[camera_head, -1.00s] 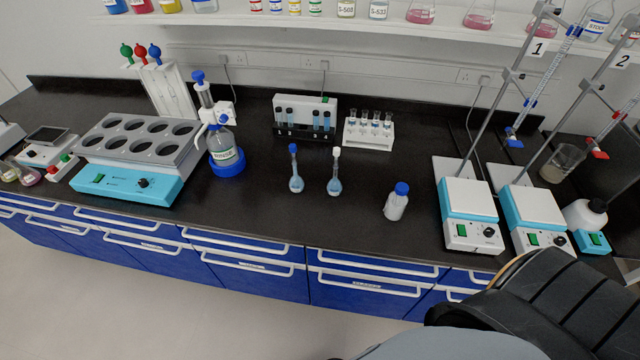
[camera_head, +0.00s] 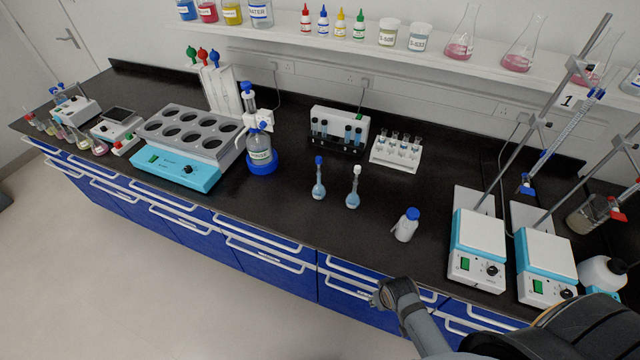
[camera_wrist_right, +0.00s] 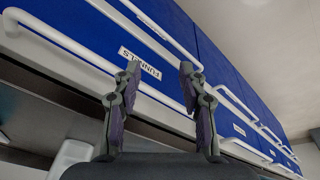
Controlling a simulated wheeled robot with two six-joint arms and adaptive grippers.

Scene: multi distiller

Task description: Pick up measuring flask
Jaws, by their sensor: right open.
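Two small measuring flasks with pale blue liquid stand upright on the black bench near its middle in the head view. One flask has a blue stopper (camera_head: 318,190) and the other, just to its right, has a white stopper (camera_head: 353,199). My right gripper (camera_head: 378,298) is low in front of the blue drawers, below and to the right of the flasks and well apart from them. In the right wrist view its two fingers (camera_wrist_right: 160,88) are spread with nothing between them, facing a drawer front. My left gripper is not in view.
A white bottle with a blue cap (camera_head: 405,226) stands right of the flasks. Stirrers (camera_head: 477,250) with stands are farther right. A tube rack (camera_head: 395,153) is behind, a dispenser bottle (camera_head: 260,150) to the left. Drawer handles (camera_head: 265,258) stick out below the bench edge.

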